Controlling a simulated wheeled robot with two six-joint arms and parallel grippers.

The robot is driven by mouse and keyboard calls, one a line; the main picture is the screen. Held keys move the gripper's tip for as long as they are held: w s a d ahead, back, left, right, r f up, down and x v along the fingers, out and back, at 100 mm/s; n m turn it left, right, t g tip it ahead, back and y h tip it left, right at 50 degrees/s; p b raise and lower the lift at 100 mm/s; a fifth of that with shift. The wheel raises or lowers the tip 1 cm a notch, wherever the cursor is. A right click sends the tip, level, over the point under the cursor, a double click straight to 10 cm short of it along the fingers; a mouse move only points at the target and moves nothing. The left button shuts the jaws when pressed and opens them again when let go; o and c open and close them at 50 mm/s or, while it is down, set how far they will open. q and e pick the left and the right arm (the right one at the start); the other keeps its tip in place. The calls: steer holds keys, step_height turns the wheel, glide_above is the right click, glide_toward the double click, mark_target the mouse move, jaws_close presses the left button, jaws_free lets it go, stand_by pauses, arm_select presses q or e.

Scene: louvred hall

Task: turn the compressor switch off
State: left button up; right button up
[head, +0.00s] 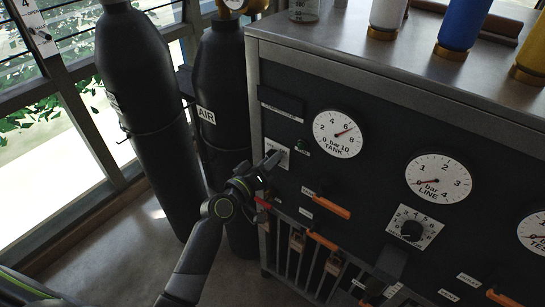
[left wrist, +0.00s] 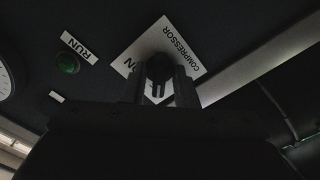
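The compressor switch is a dark round knob (left wrist: 160,68) on a white plate (left wrist: 135,48) marked COMPRESSOR, with part of the word ON showing. In the head view the plate (head: 281,150) is at the upper left of the black panel, mostly behind my left gripper (head: 267,166). The gripper's fingers are at the switch. In the left wrist view the fingers (left wrist: 162,88) stand on both sides of the knob, close to it. Whether they press on it is too dark to tell. The pointer's direction is unclear. My right gripper is not in view.
A green lamp (left wrist: 67,63) sits beside the RUN label (left wrist: 79,46). The panel bears a TANK gauge (head: 338,134) reading about 7, a LINE gauge (head: 438,178) near zero and orange-handled valves (head: 331,207). Dark cylinders (head: 150,120) stand left of the cabinet.

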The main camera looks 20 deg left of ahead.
arm_select(q)
steer(key=shift+o, duration=0.9)
steer(key=v, duration=0.7)
steer(key=shift+r, duration=0.1)
